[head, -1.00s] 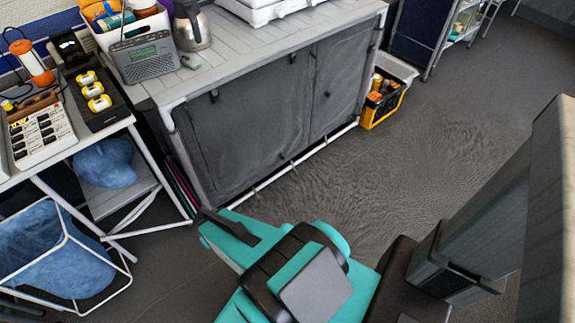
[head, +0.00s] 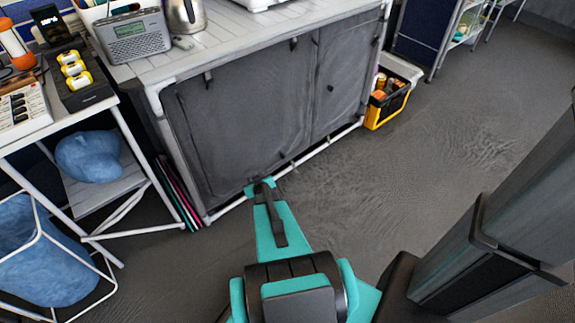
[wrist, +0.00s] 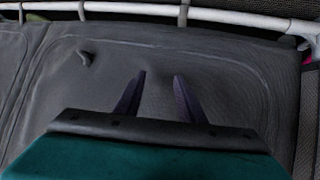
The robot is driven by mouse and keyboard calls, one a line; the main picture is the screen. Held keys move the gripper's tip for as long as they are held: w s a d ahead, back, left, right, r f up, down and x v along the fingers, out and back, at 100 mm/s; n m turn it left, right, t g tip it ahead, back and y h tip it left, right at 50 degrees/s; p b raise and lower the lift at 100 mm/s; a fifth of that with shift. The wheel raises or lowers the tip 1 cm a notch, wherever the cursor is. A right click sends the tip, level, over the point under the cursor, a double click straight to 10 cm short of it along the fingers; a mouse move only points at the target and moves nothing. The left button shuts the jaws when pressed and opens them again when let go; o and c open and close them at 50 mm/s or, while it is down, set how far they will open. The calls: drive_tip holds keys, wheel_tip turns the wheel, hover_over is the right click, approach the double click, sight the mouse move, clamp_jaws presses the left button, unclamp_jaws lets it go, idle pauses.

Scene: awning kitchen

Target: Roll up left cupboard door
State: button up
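The left cupboard door (head: 235,125) is a dark grey fabric panel on a white-framed cupboard. It hangs down flat and closed. My gripper (head: 263,183) is at the lower part of this door in the head view, near the white bottom rail. In the wrist view the door (wrist: 225,70) fills most of the picture. My gripper's two dark fingers (wrist: 157,83) stand apart with nothing between them. A small dark tab (wrist: 84,58) on the door lies left of the fingers. Whether the fingertips touch the fabric I cannot tell.
The right door (head: 345,75) is also closed. A yellow and black crate (head: 385,105) stands right of the cupboard. A white-framed table with a blue bag (head: 90,157) and a blue basket (head: 40,250) is at left. The floor (head: 440,150) at right is clear.

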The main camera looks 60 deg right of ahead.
drive_tip(key=s+d+f+t+b, duration=0.1)
drive_tip(key=s+d+t+b, duration=0.15)
drive_tip(key=d, duration=0.45)
drive_tip(key=n+t+b, duration=0.1)
drive_tip(key=t+b, duration=0.3)
drive_tip(key=b, duration=0.3)
approach(285, 158)
drive_tip(key=w+a, duration=0.2)
drive_tip(key=s+d+n+t+y+b, duration=0.1)
drive_tip(key=s+t+b, duration=0.1)
drive_tip(key=s, duration=0.5)
drive_tip(key=shift+s+d+f+b, duration=0.3)
drive_tip(key=shift+f+b, duration=0.2)
drive_tip(key=shift+b, duration=0.25)
drive_tip(key=b+x, duration=0.2)
drive_tip(key=x, duration=0.4)
drive_tip(key=b+x, duration=0.2)
drive_tip(key=x, duration=0.4)
drive_tip(key=shift+w+f+b, duration=0.2)
drive_tip(key=shift+w+b, duration=0.1)
drive_tip(key=shift+w, duration=0.1)
drive_tip(key=shift+w+d+r, duration=0.1)
drive_tip(key=shift+w+r, duration=0.05)
drive_tip(key=shift+w, duration=0.35)
drive_tip(key=shift+c, duration=0.2)
clamp_jaws()
